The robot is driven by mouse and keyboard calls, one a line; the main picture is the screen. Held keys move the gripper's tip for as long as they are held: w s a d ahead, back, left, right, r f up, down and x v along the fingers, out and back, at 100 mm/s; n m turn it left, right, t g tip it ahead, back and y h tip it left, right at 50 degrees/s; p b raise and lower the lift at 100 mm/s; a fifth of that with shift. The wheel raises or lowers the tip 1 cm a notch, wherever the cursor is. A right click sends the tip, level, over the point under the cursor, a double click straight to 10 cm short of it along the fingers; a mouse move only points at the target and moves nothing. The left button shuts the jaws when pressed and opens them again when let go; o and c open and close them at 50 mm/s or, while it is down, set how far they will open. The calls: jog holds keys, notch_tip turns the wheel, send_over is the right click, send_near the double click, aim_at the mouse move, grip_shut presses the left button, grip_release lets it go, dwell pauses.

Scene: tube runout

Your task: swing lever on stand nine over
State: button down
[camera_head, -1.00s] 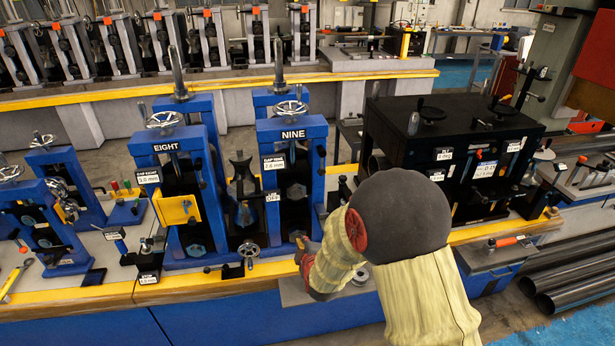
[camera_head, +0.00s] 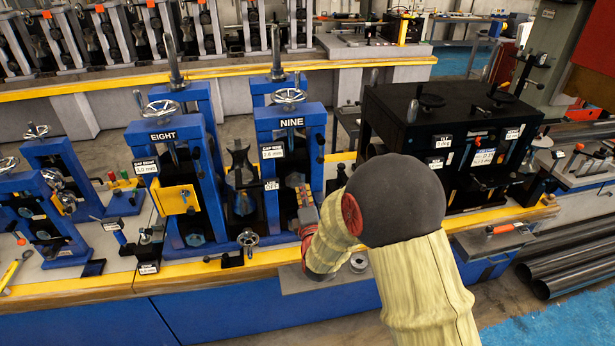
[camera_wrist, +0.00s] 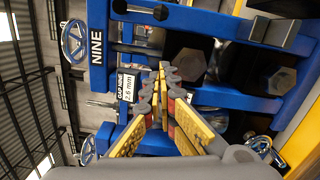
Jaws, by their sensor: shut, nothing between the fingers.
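Stand nine is a blue frame (camera_head: 318,140) with a NINE plate (camera_head: 291,122) and a handwheel (camera_head: 289,96) on top. In the wrist view its blue frame lies sideways, with the NINE plate (camera_wrist: 97,47) and the handwheel (camera_wrist: 74,42) at left. My gripper (camera_head: 304,190) is in front of its lower right part. In the wrist view my gripper (camera_wrist: 165,72) has its fingertips together, empty, pointing at the stand's inside. Dark hexagonal parts (camera_wrist: 185,66) show beyond the tips. I cannot make out the lever for certain; my gripper and arm cover part of the stand.
Stand eight (camera_head: 133,140) is close on the left, with a yellow plate (camera_head: 175,199). A small handwheel (camera_head: 248,238) sits low between them. A black cabinet (camera_head: 380,125) stands to the right. The bench's yellow front edge (camera_head: 90,302) runs below.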

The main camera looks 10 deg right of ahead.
aim_at(299, 173)
jog(key=w, duration=0.9)
jog(key=shift+w+d+b, duration=0.1)
jog(key=shift+d+b, duration=0.15)
jog(key=shift+b, duration=0.05)
jog(key=d, duration=0.2)
jog(key=w+d, duration=0.1)
jog(key=shift+w+d+r, duration=0.1)
jog(key=shift+d+r, duration=0.25)
jog(key=shift+d, duration=0.05)
